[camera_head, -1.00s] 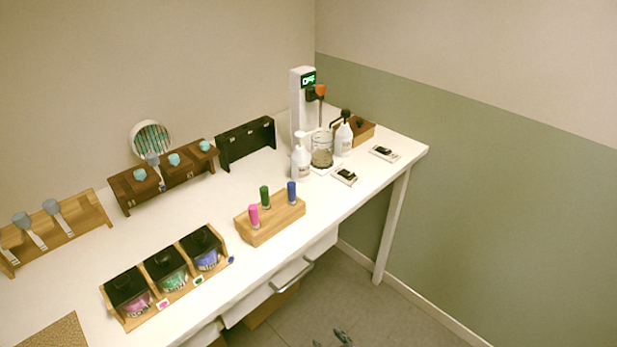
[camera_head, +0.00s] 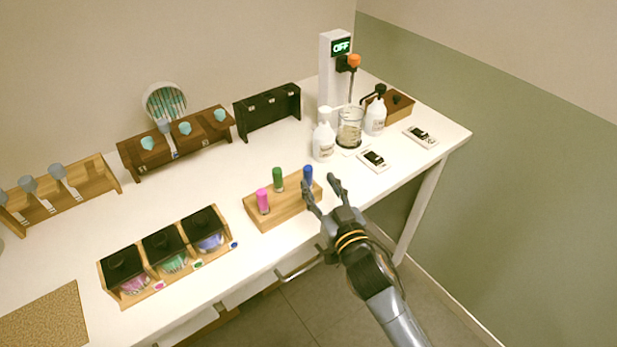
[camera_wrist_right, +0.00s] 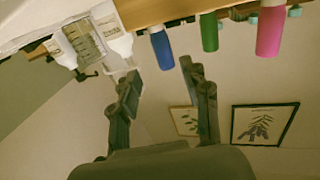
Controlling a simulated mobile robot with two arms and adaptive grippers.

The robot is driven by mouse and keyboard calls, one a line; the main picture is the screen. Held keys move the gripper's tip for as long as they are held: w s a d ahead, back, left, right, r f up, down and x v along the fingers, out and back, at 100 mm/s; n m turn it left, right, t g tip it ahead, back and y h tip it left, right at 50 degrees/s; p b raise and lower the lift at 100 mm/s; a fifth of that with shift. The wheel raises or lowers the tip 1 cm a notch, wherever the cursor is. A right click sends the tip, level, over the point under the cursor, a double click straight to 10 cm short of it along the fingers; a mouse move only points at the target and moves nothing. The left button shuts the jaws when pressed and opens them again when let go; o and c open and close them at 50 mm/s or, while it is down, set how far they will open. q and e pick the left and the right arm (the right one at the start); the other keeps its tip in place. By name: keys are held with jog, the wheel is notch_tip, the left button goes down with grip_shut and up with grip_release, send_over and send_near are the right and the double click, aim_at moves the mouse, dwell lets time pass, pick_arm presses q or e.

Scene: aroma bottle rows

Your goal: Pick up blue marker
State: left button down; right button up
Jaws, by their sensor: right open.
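The blue marker (camera_head: 308,175) stands upright in a wooden block (camera_head: 284,209), at its right end. A green marker (camera_head: 278,180) and a pink marker (camera_head: 262,201) stand in the same block. My right gripper (camera_head: 320,184) is open and empty at the block's right end, close to the blue marker. In the right wrist view the blue marker (camera_wrist_right: 161,47) appears beyond the open fingers (camera_wrist_right: 160,72), with the green (camera_wrist_right: 209,32) and pink (camera_wrist_right: 270,30) markers to its right. My left gripper is not in view.
White pump bottles (camera_head: 323,140), a beaker (camera_head: 349,128) and a small black-and-white device (camera_head: 373,160) stand behind the block. A wooden rack of jars (camera_head: 168,256) is at the left front. The white table's (camera_head: 225,293) front edge runs below the block.

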aim_at(310, 175)
jog(key=shift+a+p+x, duration=0.2)
jog(key=shift+p+x, duration=0.15)
jog(key=shift+x, duration=1.1)
jog(key=shift+a+p+x, duration=0.15)
jog(key=shift+p+x, duration=0.2)
jog(key=shift+x, duration=1.1)
jog(key=shift+s, duration=0.15)
jog(key=shift+c, duration=0.4)
grip_shut()
